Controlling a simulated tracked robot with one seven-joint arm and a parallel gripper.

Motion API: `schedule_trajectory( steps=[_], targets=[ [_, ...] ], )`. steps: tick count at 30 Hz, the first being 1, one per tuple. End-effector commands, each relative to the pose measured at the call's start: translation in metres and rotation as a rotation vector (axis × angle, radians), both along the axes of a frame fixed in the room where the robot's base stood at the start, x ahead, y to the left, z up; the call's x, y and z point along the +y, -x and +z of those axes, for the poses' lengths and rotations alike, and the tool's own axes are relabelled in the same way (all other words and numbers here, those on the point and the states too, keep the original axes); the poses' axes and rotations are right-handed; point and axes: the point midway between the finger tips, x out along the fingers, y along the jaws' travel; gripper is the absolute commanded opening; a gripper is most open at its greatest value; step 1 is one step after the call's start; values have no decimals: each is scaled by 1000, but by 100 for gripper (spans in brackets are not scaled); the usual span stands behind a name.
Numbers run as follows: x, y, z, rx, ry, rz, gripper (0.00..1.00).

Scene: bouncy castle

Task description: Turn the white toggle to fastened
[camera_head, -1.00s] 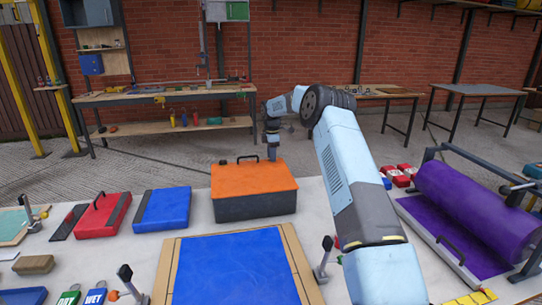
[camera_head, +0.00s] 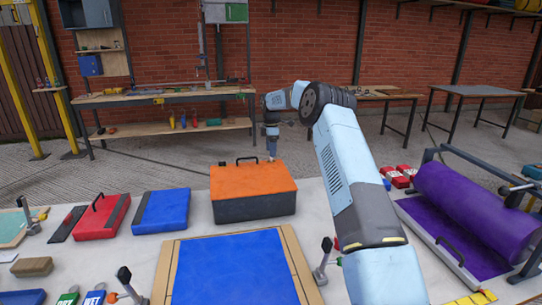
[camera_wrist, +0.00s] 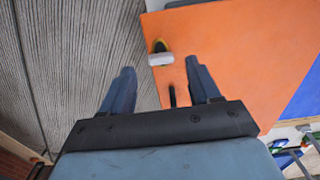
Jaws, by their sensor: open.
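The white toggle (camera_wrist: 161,59) shows in the wrist view as a short pale bar on a yellow and black mount. It sits at the edge of the orange lid, just beyond and between my fingertips. My gripper (camera_wrist: 160,80) is open, with nothing between its fingers. In the head view my gripper (camera_head: 272,146) points down at the far side of the dark box (camera_head: 254,206) with the orange lid (camera_head: 252,181). The toggle is hidden from the head view. I cannot tell whether the fingers touch anything.
A black handle (camera_head: 247,158) stands on the lid. A blue panel (camera_head: 232,270) in a wooden frame lies in front of the box. Blue (camera_head: 161,211) and red (camera_head: 102,217) cases lie left, and a purple roll (camera_head: 470,203) lies right. Bare floor is behind the box.

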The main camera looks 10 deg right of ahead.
Motion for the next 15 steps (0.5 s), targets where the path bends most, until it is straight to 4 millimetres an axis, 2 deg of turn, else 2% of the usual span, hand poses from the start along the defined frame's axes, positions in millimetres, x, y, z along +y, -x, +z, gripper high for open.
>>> schedule_trajectory(
  steps=[6, 15],
  targets=[
    [0, -1, 46, -3, 0, 0, 62],
    [0, -1, 90, -2, 0, -1, 62]
  ],
)
